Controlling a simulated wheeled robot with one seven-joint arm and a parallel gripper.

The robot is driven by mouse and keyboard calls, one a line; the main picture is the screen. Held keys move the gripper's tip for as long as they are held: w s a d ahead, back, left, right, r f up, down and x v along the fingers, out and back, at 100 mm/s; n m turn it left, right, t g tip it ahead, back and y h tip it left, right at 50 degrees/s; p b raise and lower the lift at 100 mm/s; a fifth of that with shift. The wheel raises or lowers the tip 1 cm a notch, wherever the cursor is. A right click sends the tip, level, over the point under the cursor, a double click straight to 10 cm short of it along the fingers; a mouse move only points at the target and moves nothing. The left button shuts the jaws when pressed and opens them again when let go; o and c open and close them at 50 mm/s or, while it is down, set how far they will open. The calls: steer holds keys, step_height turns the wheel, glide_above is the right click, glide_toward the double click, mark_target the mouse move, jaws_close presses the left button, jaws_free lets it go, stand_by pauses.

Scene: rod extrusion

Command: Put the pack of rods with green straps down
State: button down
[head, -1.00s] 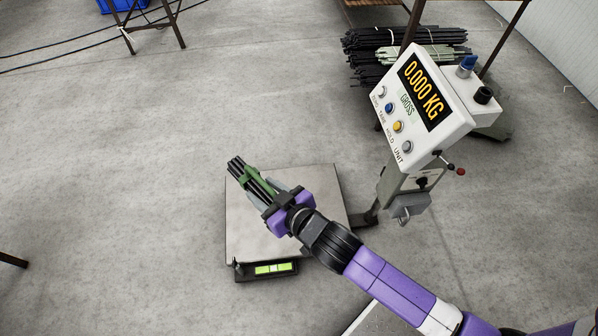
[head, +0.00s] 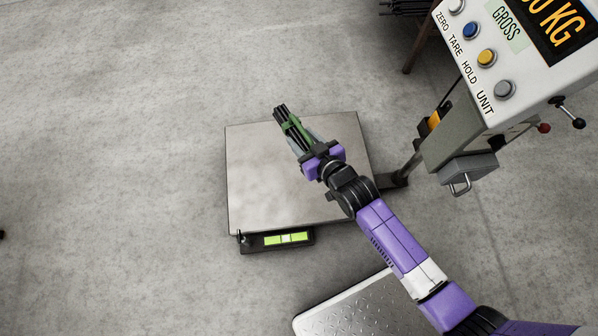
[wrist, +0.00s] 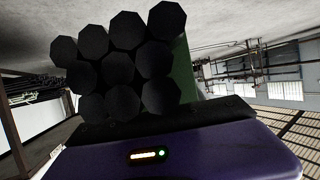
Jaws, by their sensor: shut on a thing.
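The pack of black rods with green straps (head: 284,117) is in my gripper (head: 308,146), in front of the scale in the head view. In the wrist view the dark rod ends (wrist: 118,68) fill the upper left, with a bit of green strap (wrist: 183,72) at their right. My gripper is shut on the pack.
The scale's display head (head: 490,85) stands on a post to the right, close to my arm, partly cut off. A light metal platform (head: 350,310) lies at the front.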

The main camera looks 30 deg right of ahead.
steer(key=b, duration=1.1)
glide_above(302, 185)
step_height(302, 185, down, 18)
step_height(302, 185, down, 20)
steer(key=b, duration=1.4)
steer(key=shift+w+a+r, duration=0.1)
steer(key=shift+r, duration=0.2)
steer(key=c, duration=0.7)
jaws_free()
steer(key=shift+f, duration=0.2)
steer(key=shift+r, duration=0.15)
steer(key=p+v, duration=0.8)
steer(key=v, duration=0.3)
steer(key=shift+s+r+p, duration=0.15)
steer(key=shift+s+p, duration=0.25)
steer(key=shift+s, duration=0.15)
